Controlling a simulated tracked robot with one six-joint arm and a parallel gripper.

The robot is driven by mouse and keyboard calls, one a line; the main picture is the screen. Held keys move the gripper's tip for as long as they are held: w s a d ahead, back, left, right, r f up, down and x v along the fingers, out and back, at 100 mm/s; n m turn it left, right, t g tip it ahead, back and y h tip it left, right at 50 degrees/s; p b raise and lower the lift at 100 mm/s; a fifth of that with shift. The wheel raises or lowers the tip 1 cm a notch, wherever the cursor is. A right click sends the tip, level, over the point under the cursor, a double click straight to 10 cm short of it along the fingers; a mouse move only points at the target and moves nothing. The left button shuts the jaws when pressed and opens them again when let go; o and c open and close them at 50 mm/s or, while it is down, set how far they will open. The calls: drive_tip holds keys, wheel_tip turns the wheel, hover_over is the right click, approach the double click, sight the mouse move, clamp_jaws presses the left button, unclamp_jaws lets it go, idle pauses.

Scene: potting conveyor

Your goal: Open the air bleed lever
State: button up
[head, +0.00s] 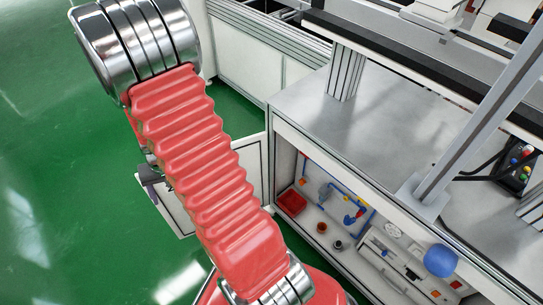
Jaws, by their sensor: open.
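Inside the open bay under the metal bench, thin blue air piping (346,190) runs along the back wall. A small blue handle-like part (350,219) with a bit of red beside it sits low on this piping. It may be the air bleed lever, but it is too small to tell its position. My gripper (150,184) shows only in part, as a dark grey piece behind my red bellowed arm. It is open, outside the bay to its left and well apart from the piping. Its fingertips are mostly hidden.
The bay holds a red bin (292,202), small round parts and a white panel (390,262). A blue dome (441,261) stands at the bay's right. The bench top (300,100) overhangs the bay. A white door panel (180,212) stands left of it. Green floor (50,170) lies clear at left.

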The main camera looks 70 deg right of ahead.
drive_tip(key=d+f+m+h, duration=0.1)
drive_tip(key=d+f+m, duration=0.2)
drive_tip(key=d+f, duration=0.45)
drive_tip(key=d+f+m+h, duration=0.15)
drive_tip(key=d+f, duration=0.35)
drive_tip(key=f, duration=0.6)
drive_tip(key=s+d+f+m+g+h, duration=0.1)
drive_tip(key=s+d+f+m+h, duration=0.15)
drive_tip(key=s+d+f, duration=0.35)
drive_tip(key=s+d+f+m+h, duration=0.25)
drive_tip(key=s+d+f, duration=0.2)
drive_tip(key=f, duration=0.35)
drive_tip(key=s+d+f+m+g+h, duration=0.1)
drive_tip(key=s+d+m+g+h, duration=0.3)
drive_tip(key=s+d, duration=0.45)
drive_tip(key=s+d+r+g+h, duration=0.1)
drive_tip(key=r+h, duration=0.2)
drive_tip(key=r, duration=0.3)
drive_tip(key=s+d+r+g+h, duration=0.1)
drive_tip(key=s+r+g+h, duration=0.1)
drive_tip(key=r, duration=0.4)
drive_tip(key=shift+s+d+r+m+h, duration=0.15)
drive_tip(key=shift+s+d+m+h, duration=0.15)
drive_tip(key=shift+h, duration=0.25)
drive_tip(key=shift+d, duration=0.1)
